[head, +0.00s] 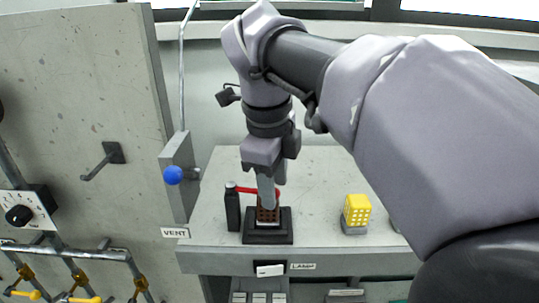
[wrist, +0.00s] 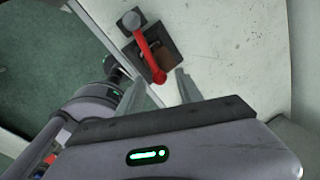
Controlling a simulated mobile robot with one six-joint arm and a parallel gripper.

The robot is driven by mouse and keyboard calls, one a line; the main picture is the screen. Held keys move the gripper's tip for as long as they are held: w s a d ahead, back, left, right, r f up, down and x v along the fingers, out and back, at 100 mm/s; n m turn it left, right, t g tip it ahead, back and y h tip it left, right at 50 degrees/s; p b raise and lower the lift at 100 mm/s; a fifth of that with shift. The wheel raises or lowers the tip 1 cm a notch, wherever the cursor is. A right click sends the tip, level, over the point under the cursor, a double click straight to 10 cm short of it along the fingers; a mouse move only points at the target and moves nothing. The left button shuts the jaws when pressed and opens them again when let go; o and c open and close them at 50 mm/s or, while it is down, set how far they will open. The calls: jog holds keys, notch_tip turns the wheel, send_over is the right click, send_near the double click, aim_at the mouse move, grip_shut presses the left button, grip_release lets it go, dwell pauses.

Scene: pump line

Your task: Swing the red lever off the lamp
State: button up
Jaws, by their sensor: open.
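The red lever (head: 247,190) runs from the top of a black post (head: 232,210) across the brown lamp (head: 268,215), which sits on a square black base (head: 254,238). In the wrist view the red lever (wrist: 144,42) crosses the lamp's base (wrist: 170,45), and its rounded end lies near the gap between my fingertips. My gripper (head: 269,203) points down over the lamp and partly hides it and the lever. In the wrist view my gripper (wrist: 158,88) has its fingers apart with nothing between them; I cannot tell whether they touch the lever.
A yellow block-like lamp (head: 357,210) on a grey base stands to the right on the bench (head: 325,180). A grey panel (head: 80,90) with a hook and dial stands further left.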

jog(key=shift+f, duration=0.2)
jog(key=shift+w+a, duration=0.1)
jog(key=shift+a, duration=0.15)
jog(key=shift+c, duration=0.9)
jog(key=shift+d, duration=0.1)
grip_shut()
